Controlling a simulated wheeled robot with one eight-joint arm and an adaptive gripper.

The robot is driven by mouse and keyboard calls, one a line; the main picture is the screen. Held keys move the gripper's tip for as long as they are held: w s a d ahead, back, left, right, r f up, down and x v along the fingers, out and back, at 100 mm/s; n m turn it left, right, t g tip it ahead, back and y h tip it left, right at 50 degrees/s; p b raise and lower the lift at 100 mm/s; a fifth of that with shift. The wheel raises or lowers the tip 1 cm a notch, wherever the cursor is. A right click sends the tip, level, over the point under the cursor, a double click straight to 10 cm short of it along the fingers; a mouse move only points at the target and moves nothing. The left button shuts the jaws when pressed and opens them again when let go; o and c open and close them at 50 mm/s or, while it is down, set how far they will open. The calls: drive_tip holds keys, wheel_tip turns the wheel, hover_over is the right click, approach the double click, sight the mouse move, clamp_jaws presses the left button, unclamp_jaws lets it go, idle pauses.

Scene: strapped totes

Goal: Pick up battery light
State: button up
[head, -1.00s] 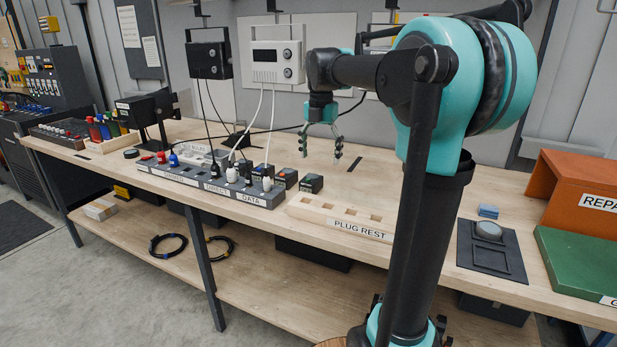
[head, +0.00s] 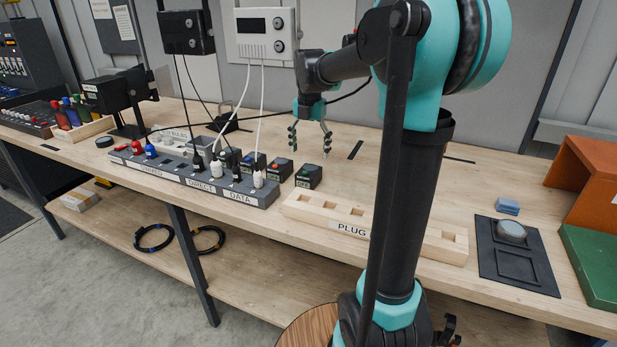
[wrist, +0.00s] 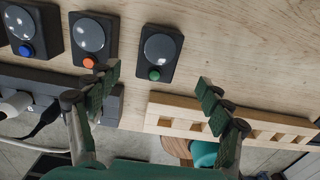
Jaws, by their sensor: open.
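No thing is labelled as a battery light, so I cannot tell for sure which it is. A round grey domed puck (head: 511,231) sits on a black recessed tray (head: 494,262) at the bench's right. Several small black boxes with round lenses stand behind the socket strip. The wrist view shows one with a green button (wrist: 161,53), one with an orange button (wrist: 90,38) and one with a blue button (wrist: 31,30). My gripper (head: 309,138) is open and empty above the bench, near the green-button box (head: 309,176). Its fingers (wrist: 157,88) also show in the wrist view.
The labelled socket strip (head: 195,177) holds several plugs, with cables rising to wall units. A wooden plug rest (head: 375,227) lies right of it, partly behind my arm. A blue block (head: 507,206), orange shelf (head: 590,190) and green box (head: 590,262) stand at right.

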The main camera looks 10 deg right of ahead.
sight(309, 170)
wheel_tip(309, 170, down, 9)
drive_tip(key=shift+w+a+f, duration=0.1)
drive_tip(key=shift+f, duration=0.1)
idle(0.4)
drive_tip(key=shift+c, duration=0.3)
drive_tip(key=c, duration=1.6)
drive_tip(key=shift+r, duration=0.1)
wheel_tip(309, 170, up, 20)
